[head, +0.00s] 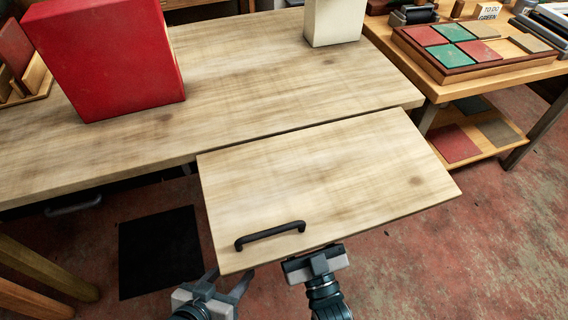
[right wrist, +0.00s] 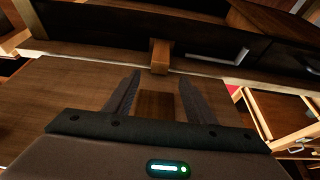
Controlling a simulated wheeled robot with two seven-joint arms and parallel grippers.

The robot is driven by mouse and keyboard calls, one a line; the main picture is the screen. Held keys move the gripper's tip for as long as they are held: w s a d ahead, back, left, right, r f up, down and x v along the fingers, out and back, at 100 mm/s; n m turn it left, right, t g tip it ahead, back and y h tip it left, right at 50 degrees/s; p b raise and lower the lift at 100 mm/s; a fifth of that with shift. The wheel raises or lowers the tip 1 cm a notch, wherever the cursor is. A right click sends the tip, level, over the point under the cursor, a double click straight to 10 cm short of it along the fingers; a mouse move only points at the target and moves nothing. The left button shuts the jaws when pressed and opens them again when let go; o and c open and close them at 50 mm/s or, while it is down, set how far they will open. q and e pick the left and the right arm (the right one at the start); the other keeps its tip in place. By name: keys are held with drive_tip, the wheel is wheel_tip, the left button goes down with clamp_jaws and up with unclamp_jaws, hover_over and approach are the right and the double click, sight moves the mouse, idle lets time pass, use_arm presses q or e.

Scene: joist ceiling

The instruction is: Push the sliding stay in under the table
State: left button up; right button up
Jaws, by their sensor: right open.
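The table (head: 260,75) has a wooden leaf (head: 320,180) raised level at its front, with a black handle (head: 270,235) near the leaf's front edge. The stay is hidden under the leaf in the head view. In the right wrist view a wooden bar (right wrist: 160,56), which looks like the stay, shows beyond and between my right fingers. My right gripper (right wrist: 161,80) is open, below the leaf; whether it touches the bar I cannot tell. In the head view its fingers are hidden by the leaf's front edge. My left gripper (head: 226,274) is open and empty at the leaf's front left corner.
A red box (head: 105,55) and a cream container (head: 333,20) stand on the table. A side table at the right holds a tray of coloured tiles (head: 470,72). A black mat (head: 160,252) lies on the floor left of the leaf.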

use_arm(q)
drive_tip(key=shift+s+f, duration=0.15)
use_arm(e)
drive_tip(key=x, duration=0.9)
drive_tip(key=shift+w, duration=0.25)
